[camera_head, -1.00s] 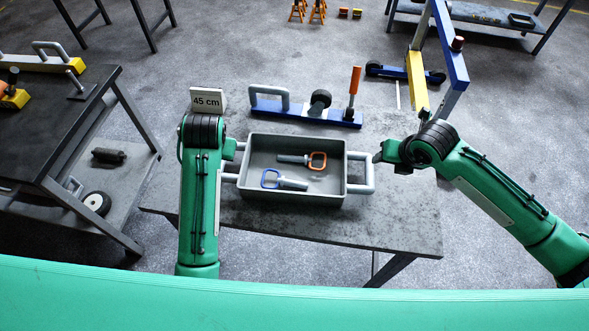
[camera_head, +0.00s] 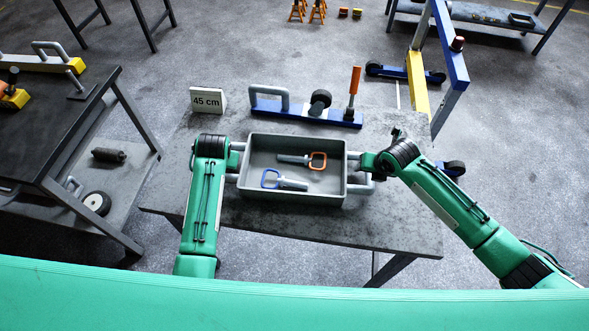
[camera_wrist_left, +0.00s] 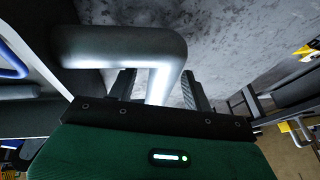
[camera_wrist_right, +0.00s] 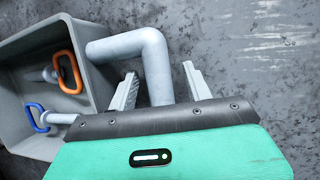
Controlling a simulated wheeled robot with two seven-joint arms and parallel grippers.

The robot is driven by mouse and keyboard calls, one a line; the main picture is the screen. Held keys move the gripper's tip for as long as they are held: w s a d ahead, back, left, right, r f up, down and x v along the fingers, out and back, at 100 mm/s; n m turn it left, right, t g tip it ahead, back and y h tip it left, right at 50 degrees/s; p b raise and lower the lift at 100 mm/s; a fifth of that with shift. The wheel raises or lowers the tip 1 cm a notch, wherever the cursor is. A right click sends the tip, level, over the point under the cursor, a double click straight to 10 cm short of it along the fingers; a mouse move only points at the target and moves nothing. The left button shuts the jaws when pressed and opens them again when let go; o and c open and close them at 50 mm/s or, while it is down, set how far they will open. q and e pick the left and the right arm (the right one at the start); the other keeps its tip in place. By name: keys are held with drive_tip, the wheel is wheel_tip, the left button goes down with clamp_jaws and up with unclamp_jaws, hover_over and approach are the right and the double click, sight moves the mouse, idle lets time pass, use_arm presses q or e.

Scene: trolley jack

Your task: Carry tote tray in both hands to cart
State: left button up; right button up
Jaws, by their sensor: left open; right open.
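The grey tote tray (camera_head: 295,196) sits on the grey table in the head view, with an orange-handled tool (camera_head: 317,160) and a blue-handled tool (camera_head: 272,179) inside it. My left gripper (camera_head: 236,160) is at the tray's left handle. In the left wrist view the open fingers (camera_wrist_left: 157,88) stand on either side of the grey handle bar (camera_wrist_left: 120,45). My right gripper (camera_head: 362,163) is at the right handle. In the right wrist view its open fingers (camera_wrist_right: 160,88) stand on either side of the right handle bar (camera_wrist_right: 125,46). Neither gripper is closed on its handle.
A "45 cm" sign (camera_head: 207,100) and a blue jack part with an orange grip (camera_head: 305,111) stand behind the tray on the table (camera_head: 400,220). A dark-topped cart (camera_head: 60,130) with a lower shelf stands at the left. A blue-and-yellow frame (camera_head: 418,85) stands behind right.

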use_arm(q)
drive_tip(key=shift+f, duration=0.1)
use_arm(e)
drive_tip(key=shift+f, duration=0.1)
use_arm(q)
clamp_jaws()
use_arm(e)
clamp_jaws()
use_arm(q)
drive_tip(key=shift+w+r, duration=0.15)
drive_tip(key=shift+r, duration=0.05)
use_arm(e)
drive_tip(key=shift+w+r, duration=0.15)
drive_tip(key=shift+r, duration=0.05)
